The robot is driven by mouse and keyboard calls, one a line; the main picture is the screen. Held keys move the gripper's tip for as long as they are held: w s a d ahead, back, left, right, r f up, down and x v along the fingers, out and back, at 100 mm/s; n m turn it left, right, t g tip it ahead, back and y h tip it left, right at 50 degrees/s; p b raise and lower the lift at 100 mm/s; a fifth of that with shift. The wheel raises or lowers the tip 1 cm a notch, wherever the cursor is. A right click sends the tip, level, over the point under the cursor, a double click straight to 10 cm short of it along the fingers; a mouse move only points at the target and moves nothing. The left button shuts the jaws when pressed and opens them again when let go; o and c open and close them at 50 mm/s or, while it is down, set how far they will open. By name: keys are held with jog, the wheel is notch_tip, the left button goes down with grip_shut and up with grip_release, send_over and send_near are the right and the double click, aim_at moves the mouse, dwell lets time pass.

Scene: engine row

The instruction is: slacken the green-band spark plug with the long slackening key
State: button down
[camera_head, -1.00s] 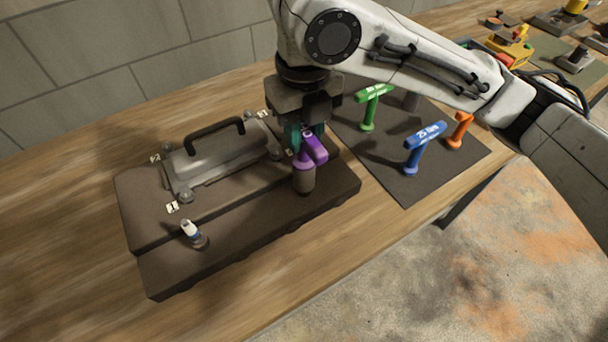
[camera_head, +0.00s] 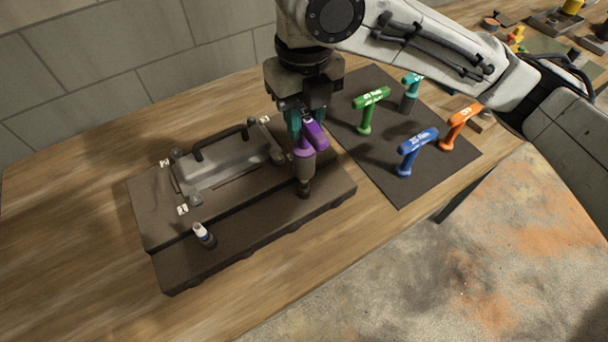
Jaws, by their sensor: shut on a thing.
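My gripper (camera_head: 302,118) is shut on the handle of a purple T-shaped key (camera_head: 306,152) above the right end of the dark engine block (camera_head: 240,238). The key stands about upright, with its grey-brown socket pointing down over the right plug place (camera_head: 304,190). A dark base shows just below the socket. No green band is visible, so I cannot tell whether a plug is inside the socket. Another plug (camera_head: 203,235), white with a bluish band, stands tilted in the picture at the block's left front.
A grey cover with a black handle (camera_head: 222,142) lies on the block's rear. Right of it, a dark mat (camera_head: 375,170) bears green (camera_head: 369,108), blue (camera_head: 415,150), orange (camera_head: 459,126) and teal (camera_head: 413,82) T-shaped keys. The wooden table front is clear.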

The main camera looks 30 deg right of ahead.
jog(key=shift+r, duration=0.55)
jog(key=m, duration=0.3)
jog(key=shift+m, duration=0.3)
jog(key=m, duration=0.8)
jog(key=shift+m, duration=0.4)
jog(key=m, duration=0.4)
jog(key=shift+m, duration=0.4)
jog(key=shift+f, duration=0.15)
